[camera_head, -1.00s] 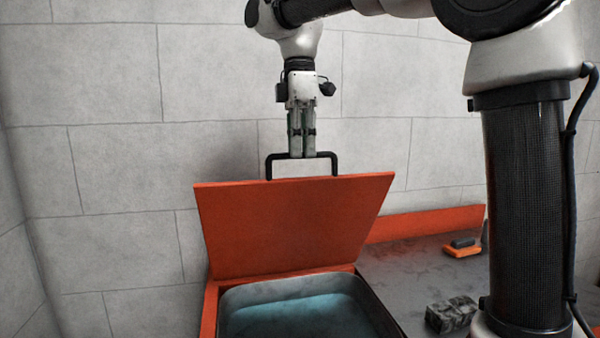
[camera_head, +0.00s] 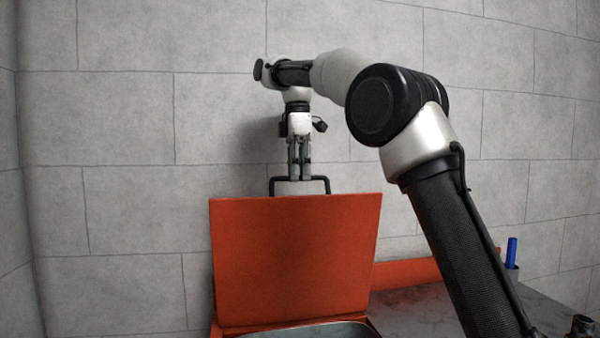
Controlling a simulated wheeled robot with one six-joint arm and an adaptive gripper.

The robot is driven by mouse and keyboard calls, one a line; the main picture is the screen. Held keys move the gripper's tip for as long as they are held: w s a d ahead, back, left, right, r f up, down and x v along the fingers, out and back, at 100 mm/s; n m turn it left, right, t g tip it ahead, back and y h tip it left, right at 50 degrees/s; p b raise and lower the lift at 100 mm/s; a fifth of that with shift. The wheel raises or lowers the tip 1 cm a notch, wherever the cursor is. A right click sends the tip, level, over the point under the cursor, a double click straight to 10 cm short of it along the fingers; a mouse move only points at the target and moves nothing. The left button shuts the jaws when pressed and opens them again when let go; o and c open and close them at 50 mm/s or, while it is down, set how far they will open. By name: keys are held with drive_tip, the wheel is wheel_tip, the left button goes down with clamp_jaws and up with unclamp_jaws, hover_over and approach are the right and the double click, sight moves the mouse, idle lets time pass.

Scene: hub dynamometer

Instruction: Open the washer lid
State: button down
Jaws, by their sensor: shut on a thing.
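The orange washer lid (camera_head: 294,260) stands raised, close to upright, hinged at the back of the washer basin. A black bar handle (camera_head: 274,186) sticks up from its top edge. My gripper (camera_head: 299,178) comes down from above and is shut on the handle's crossbar near its middle.
A grey block wall stands close behind the lid and my gripper. A grey worktop (camera_head: 410,308) with an orange back ledge (camera_head: 405,274) lies to the right. A blue pen-like thing (camera_head: 511,252) stands in a dark holder at the far right.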

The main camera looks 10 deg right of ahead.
drive_tip(key=shift+f, duration=0.25)
drive_tip(key=c, duration=1.5)
unclamp_jaws()
drive_tip(key=shift+w, duration=0.2)
drive_tip(key=shift+s+r, duration=0.1)
drive_tip(key=shift+s, duration=0.1)
